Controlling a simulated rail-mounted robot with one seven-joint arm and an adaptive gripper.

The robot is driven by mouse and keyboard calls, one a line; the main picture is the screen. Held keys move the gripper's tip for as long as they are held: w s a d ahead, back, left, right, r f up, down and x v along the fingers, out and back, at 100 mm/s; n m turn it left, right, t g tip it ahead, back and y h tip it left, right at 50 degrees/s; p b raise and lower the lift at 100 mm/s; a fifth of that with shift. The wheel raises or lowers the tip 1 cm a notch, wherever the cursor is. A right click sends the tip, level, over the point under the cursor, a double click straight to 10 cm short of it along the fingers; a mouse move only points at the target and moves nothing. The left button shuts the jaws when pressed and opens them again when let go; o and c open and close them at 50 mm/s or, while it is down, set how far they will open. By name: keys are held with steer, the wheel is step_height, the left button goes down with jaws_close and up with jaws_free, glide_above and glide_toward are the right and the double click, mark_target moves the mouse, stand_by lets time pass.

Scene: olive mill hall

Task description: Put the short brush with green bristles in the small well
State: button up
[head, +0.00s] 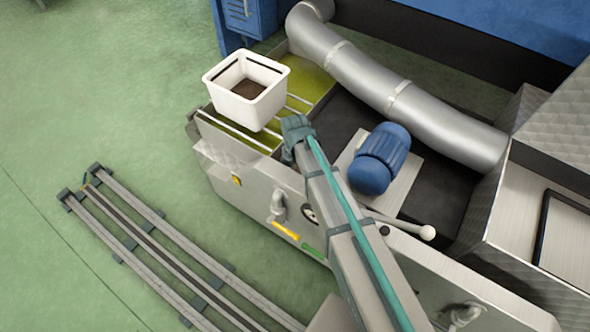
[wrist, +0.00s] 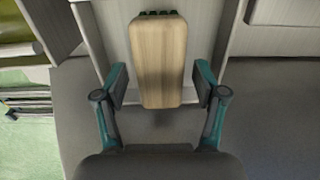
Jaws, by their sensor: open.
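In the wrist view, a pale wooden brush block (wrist: 158,45) with a short row of dark green bristles at its far end lies between the two teal fingers of my gripper (wrist: 160,83). The fingers are apart, with a gap on each side of the wood, and do not appear to touch it. The brush does not show in the head view, where my arm covers part of the machine. I cannot make out the fingertips there. I cannot tell for certain which opening is the small well.
A white bin (head: 233,99) with dark contents sits on rails over a yellow-green trough (head: 312,85). A blue motor (head: 379,158) and a thick silver pipe (head: 440,122) stand beside my arm. A white-knobbed lever (head: 427,232) sticks out. Floor rails (head: 165,240) lie at left.

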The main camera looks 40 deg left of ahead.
mark_target(295, 169)
step_height(295, 169, up, 12)
steer(key=p, duration=0.1)
steer(key=shift+p, duration=0.4)
